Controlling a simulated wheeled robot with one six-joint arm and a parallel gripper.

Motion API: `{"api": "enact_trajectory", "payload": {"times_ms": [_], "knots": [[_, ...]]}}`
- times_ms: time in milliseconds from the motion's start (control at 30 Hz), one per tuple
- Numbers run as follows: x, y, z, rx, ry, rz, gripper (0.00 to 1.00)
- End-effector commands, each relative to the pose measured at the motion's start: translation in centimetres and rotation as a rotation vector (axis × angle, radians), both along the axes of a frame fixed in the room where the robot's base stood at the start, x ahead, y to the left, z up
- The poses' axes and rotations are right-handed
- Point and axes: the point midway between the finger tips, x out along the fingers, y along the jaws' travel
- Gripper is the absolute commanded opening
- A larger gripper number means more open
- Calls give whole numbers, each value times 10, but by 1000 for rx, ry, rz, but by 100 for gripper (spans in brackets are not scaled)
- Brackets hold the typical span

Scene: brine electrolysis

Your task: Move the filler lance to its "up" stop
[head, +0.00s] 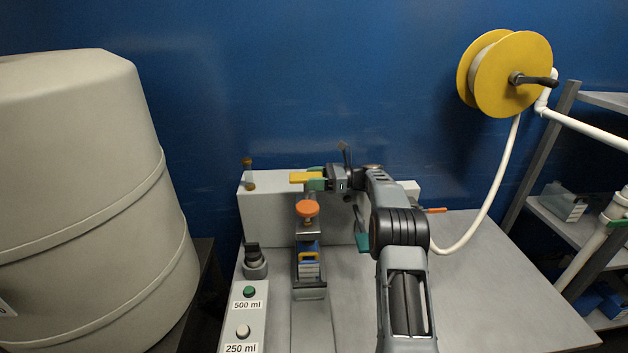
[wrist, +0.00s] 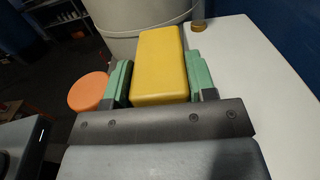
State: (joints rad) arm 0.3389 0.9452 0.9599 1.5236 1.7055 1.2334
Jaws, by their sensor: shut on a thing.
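A yellow block-shaped handle (head: 303,177), seemingly the filler lance's grip, sticks out to the left from my gripper (head: 316,180) in the head view, level with the top of a white housing. In the wrist view the yellow handle (wrist: 159,55) lies between the green finger pads of my gripper (wrist: 160,82), which is shut on it. An orange round knob (head: 307,208) is just below the handle, above the filling station; it also shows left of the fingers in the wrist view (wrist: 88,92). How the handle joins the lance is hidden.
A blue container (head: 310,268) sits in a channel below the knob. Buttons labelled 500 ml (head: 249,291) and 250 ml (head: 243,331) are front left. A large beige tank (head: 90,190) bounds the left; a yellow hose reel (head: 512,75) hangs right.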

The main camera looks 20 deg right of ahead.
Motion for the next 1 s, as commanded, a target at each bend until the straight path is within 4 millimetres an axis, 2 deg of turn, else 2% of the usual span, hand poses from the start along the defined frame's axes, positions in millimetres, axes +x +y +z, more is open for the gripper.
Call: {"api": "enact_trajectory", "payload": {"times_ms": [33,333,367,600,867,1000], "knots": [[0,0,11,0,0,0,8],[0,0,11,2,-5,-1,8],[0,0,11,2,-5,-1,54],[0,0,9,2,-2,-1,77],[0,-1,8,1,-1,-1,77],[-2,-14,7,0,-2,-4,77]]}}
